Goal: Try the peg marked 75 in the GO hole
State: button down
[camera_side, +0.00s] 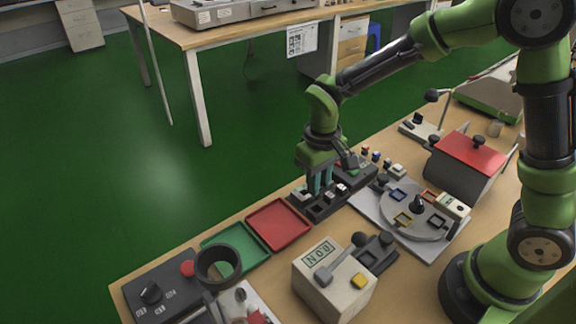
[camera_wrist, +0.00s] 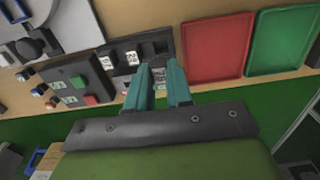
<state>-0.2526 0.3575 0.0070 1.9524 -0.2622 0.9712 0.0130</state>
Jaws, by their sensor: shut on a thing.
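My gripper (camera_side: 321,184) points down over a black block with slots (camera_side: 318,208), between the red tray and a dark panel. In the wrist view my gripper's teal fingers (camera_wrist: 165,84) reach over the same block (camera_wrist: 124,44). The fingers are shut on a small peg, mostly hidden between them; its mark cannot be read. White-labelled pieces (camera_wrist: 132,58) sit in the block beside the fingers. I cannot tell whether the held peg is in a slot or just above it. I cannot make out which opening is the GO hole.
A red tray (camera_side: 278,224) and a green tray (camera_side: 236,246) lie left of the block. A dark panel with coloured squares (camera_wrist: 76,84) is close on its other side. A round turntable fixture (camera_side: 412,224) and a display box (camera_side: 334,280) stand nearer the front.

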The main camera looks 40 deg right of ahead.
jog(key=shift+w+d+f, duration=0.15)
jog(key=shift+w+f, duration=0.1)
jog(key=shift+w, duration=0.6)
jog(key=shift+w+d+f, duration=0.1)
jog(key=shift+w+f, duration=0.15)
jog(key=shift+w, duration=0.55)
jog(key=shift+w+d+f, duration=0.15)
jog(key=shift+w+f, duration=0.1)
jog(key=shift+w, duration=0.6)
jog(key=shift+f, duration=1.45)
dwell(0.8)
jog(key=shift+r, duration=0.25)
dwell(0.4)
jog(key=shift+r, duration=1.15)
jog(key=shift+r, duration=0.15)
jog(key=shift+r, duration=1.95)
